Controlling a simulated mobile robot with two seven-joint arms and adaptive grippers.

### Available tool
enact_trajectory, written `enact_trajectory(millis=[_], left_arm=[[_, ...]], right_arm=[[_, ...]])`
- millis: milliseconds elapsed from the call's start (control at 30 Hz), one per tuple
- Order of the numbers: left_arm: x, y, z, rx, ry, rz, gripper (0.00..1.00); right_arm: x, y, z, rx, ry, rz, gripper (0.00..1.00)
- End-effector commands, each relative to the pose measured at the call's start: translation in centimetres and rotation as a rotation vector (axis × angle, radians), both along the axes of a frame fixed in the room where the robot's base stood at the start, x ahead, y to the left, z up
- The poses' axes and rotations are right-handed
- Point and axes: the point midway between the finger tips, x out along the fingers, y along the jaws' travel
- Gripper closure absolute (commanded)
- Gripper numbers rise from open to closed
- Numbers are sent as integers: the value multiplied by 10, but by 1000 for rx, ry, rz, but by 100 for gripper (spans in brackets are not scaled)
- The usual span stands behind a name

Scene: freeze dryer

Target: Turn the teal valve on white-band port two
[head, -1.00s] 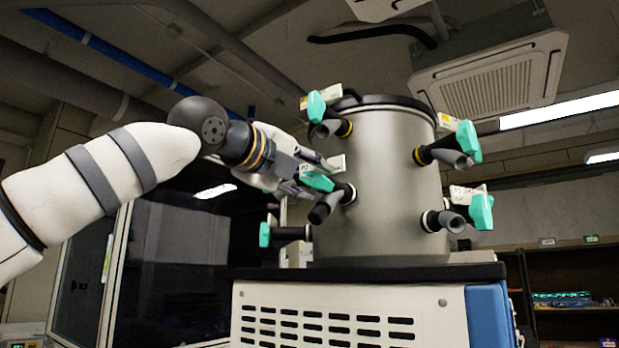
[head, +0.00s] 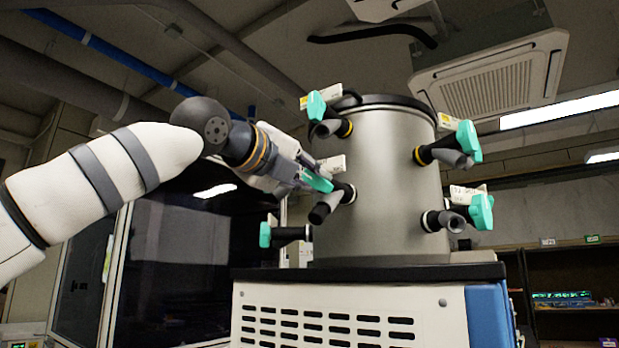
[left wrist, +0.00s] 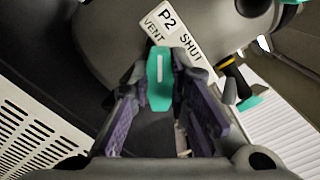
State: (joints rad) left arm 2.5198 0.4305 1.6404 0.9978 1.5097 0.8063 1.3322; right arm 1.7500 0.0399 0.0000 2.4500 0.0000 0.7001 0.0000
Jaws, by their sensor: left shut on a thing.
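My left gripper (head: 305,178) comes in from the left and is shut on this handle. In the left wrist view the teal handle (left wrist: 160,80) sits between the two purple-padded fingers, its white line running up and down the picture. A label (left wrist: 178,32) beyond it reads P2, VENT and SHUT. The handle's end meets the label's lower edge, between the two words. My right gripper is not in view.
Other teal valves surround the drum: upper left (head: 316,106) and upper right (head: 468,141) with yellow bands, lower right (head: 482,212) with a white band, and lower left (head: 265,235). The drum stands on a black-topped white cabinet (head: 350,312).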

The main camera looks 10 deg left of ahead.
Motion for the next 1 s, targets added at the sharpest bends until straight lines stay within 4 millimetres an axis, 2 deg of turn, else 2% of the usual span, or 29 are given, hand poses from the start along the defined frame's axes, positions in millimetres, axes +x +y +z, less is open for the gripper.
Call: enact_trajectory(millis=[600, 1000], left_arm=[[-1, -2, 2, 517, -213, 1, 100], [-1, -2, 2, 759, -311, 0, 100]], right_arm=[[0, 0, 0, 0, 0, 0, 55], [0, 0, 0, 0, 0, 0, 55]])
